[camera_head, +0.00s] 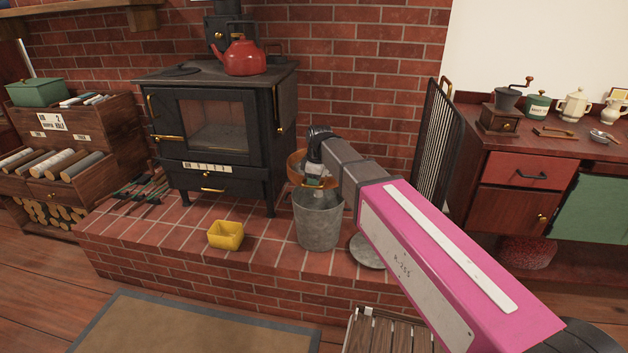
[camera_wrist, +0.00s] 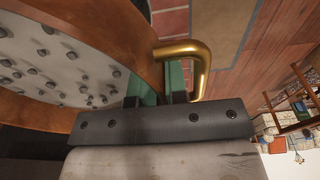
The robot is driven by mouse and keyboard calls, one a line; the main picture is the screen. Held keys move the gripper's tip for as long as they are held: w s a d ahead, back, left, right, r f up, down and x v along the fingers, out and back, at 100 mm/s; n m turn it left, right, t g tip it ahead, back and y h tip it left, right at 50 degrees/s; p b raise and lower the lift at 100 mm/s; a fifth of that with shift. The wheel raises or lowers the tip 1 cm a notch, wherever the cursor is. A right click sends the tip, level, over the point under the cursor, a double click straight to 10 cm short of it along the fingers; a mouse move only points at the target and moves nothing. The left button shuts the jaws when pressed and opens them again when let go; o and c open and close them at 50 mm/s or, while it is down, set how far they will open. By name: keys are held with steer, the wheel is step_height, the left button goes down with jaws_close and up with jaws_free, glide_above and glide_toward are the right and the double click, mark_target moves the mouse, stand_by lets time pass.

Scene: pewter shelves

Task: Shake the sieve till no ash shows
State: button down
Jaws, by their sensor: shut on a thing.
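The sieve has a round brown wooden rim (camera_head: 297,165) and a brass loop handle (camera_wrist: 207,65). It is over the grey metal bucket (camera_head: 318,225) on the brick hearth, partly hidden behind my arm. In the wrist view, its inside (camera_wrist: 60,55) shows a pale grey, ash-like surface with several dark lumps on it. My gripper (camera_wrist: 163,82) is shut on the sieve at its handle side, its green fingers by the rim. The exact contact is partly hidden. The inside of the bucket is mostly hidden.
A black stove (camera_head: 222,120) with a red kettle (camera_head: 243,57) stands behind. A yellow tub (camera_head: 226,235) is left of the bucket, and a round grey lid (camera_head: 367,252) is at its right. A fire screen (camera_head: 436,140) and a slatted crate (camera_head: 390,332) are near my arm.

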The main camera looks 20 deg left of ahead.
steer(key=shift+w, duration=0.45)
stand_by(0.4)
steer(key=shift+s, duration=0.1)
stand_by(0.5)
